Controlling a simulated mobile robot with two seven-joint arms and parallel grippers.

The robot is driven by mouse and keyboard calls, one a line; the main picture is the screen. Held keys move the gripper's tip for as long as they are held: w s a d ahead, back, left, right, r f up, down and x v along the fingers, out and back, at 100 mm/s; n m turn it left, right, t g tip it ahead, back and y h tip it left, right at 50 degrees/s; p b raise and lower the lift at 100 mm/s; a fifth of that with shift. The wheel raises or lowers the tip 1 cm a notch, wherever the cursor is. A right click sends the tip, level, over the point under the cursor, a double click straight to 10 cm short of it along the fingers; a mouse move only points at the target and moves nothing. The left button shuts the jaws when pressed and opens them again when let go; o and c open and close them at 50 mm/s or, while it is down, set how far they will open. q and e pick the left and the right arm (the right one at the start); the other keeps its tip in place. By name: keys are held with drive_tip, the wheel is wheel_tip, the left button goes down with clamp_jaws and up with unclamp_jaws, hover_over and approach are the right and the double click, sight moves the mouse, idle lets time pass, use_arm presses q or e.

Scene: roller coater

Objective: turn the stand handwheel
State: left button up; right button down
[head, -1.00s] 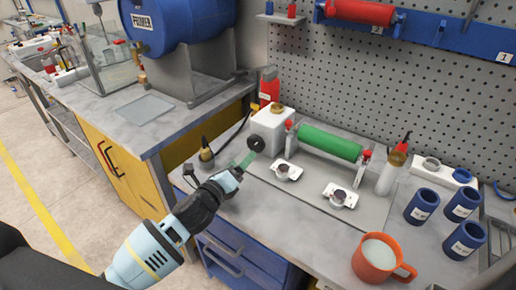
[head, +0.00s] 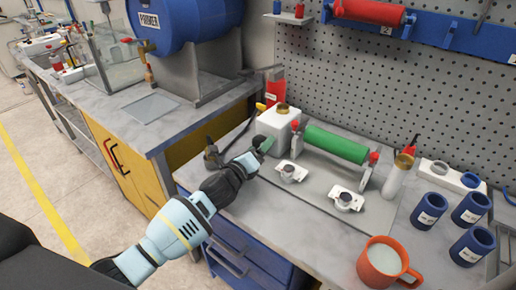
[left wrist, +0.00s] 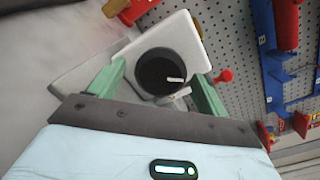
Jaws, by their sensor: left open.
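The roller stand has a white box (head: 277,124) at the left end of a green roller (head: 336,145). The handwheel (left wrist: 160,72) is a round black wheel with a pale mark, on the face of the white box in the left wrist view. My left gripper (head: 262,147) is open right in front of the box. In the left wrist view its green fingers (left wrist: 160,88) lie on either side of the wheel. I cannot tell whether they touch it. My right gripper is not in view.
Two small white fixtures (head: 290,172) (head: 346,199) sit on the plate before the roller. An orange mug (head: 382,262) and several blue cylinders (head: 429,211) stand at the right. A pegboard (head: 390,90) rises behind. A blue drum (head: 185,25) stands on the left bench.

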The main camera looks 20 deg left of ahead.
use_arm(q)
drive_tip(key=c, duration=1)
drive_tip(key=shift+m, duration=0.4)
